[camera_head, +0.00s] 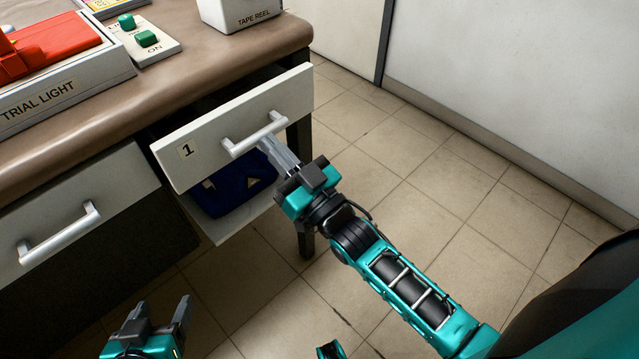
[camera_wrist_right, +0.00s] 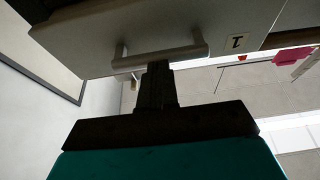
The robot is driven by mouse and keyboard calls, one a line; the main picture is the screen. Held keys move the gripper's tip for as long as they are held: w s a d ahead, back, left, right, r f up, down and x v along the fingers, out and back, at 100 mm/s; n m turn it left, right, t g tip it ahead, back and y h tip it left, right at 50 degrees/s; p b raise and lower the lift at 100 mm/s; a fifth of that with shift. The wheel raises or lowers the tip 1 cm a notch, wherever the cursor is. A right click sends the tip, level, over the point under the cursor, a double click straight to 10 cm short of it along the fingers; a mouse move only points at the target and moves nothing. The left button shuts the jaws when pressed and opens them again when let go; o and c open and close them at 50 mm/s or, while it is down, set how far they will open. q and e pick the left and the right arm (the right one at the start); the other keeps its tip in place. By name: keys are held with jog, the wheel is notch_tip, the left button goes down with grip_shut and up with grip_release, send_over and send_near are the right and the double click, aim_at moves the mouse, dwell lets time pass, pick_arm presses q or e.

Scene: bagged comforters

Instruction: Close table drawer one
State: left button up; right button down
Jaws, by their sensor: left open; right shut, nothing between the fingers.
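Table drawer one (camera_head: 215,130) has a white front marked "1" and stands pulled out from under the brown table top. Its silver bar handle (camera_head: 255,135) is on the front. My right gripper (camera_head: 272,148) is shut and empty, with its fingertips at the handle; whether they touch it I cannot tell. In the right wrist view the shut fingers (camera_wrist_right: 157,78) point at the handle (camera_wrist_right: 185,57) and the drawer front (camera_wrist_right: 165,25). My left gripper (camera_head: 160,325) is open and empty at the bottom left, below and apart from the drawers.
A second drawer front with a handle (camera_head: 60,232) is at the left. Below drawer one a dark blue object (camera_head: 237,188) sits above a white panel (camera_head: 225,222). A table leg (camera_head: 301,190) stands behind my right gripper. Tiled floor (camera_head: 440,185) is clear at the right.

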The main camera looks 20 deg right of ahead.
jog(key=w, duration=0.2)
jog(key=w+a+b, duration=0.1)
jog(key=shift+w+a, duration=0.2)
jog(key=shift+w, duration=0.15)
jog(key=shift+s+d+p, duration=0.1)
jog(key=shift+s+p, duration=0.15)
jog(key=shift+p, duration=0.1)
pick_arm(q)
jog(key=p, duration=0.1)
jog(key=r+p, duration=0.1)
jog(key=shift+s+a+r+p, duration=0.1)
jog(key=shift+s+r+p, duration=0.1)
jog(key=shift+s+p, duration=0.1)
pick_arm(e)
jog(key=s, duration=0.1)
jog(key=s+d, duration=0.1)
jog(key=s, duration=0.1)
jog(key=s+d, duration=0.1)
jog(key=s, duration=0.1)
jog(key=shift+s, duration=0.15)
pick_arm(q)
jog(key=shift+w+a, duration=0.1)
jog(key=shift+w, duration=0.05)
